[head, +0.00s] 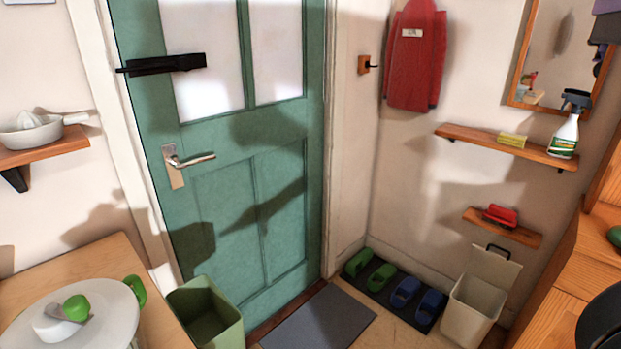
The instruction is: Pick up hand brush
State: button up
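A small red object with a dark underside (500,215), which looks like the hand brush, lies on the small lower wooden shelf (478,225) on the right wall. It is small in the picture, so its bristles and handle are hard to make out. Nothing is seen touching it apart from the shelf. My gripper is not seen in the head view, so its state and its distance from the brush do not show.
A cream bin (472,308) with its lid raised stands below the shelf. A shoe mat (433,321) with green and blue shoes lies beside it. A longer shelf (480,138) above holds a spray bottle (565,130) and a yellow block. A wooden cabinet (560,285) stands at right.

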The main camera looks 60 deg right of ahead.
aim_at(506, 216)
jog(key=z, duration=2.65)
jog(key=i+j+z, duration=0.1)
jog(key=i+j, duration=0.15)
jog(key=i+j+z, duration=0.1)
jog(key=i+j, duration=0.2)
jog(key=j, duration=0.15)
jog(key=i+j+z, duration=0.1)
jog(key=j, duration=0.3)
jog(key=i+j+z, duration=0.1)
jog(key=i+j, duration=0.25)
jog(key=i+j+z, duration=0.1)
jog(key=j, duration=0.4)
jog(key=i, duration=0.45)
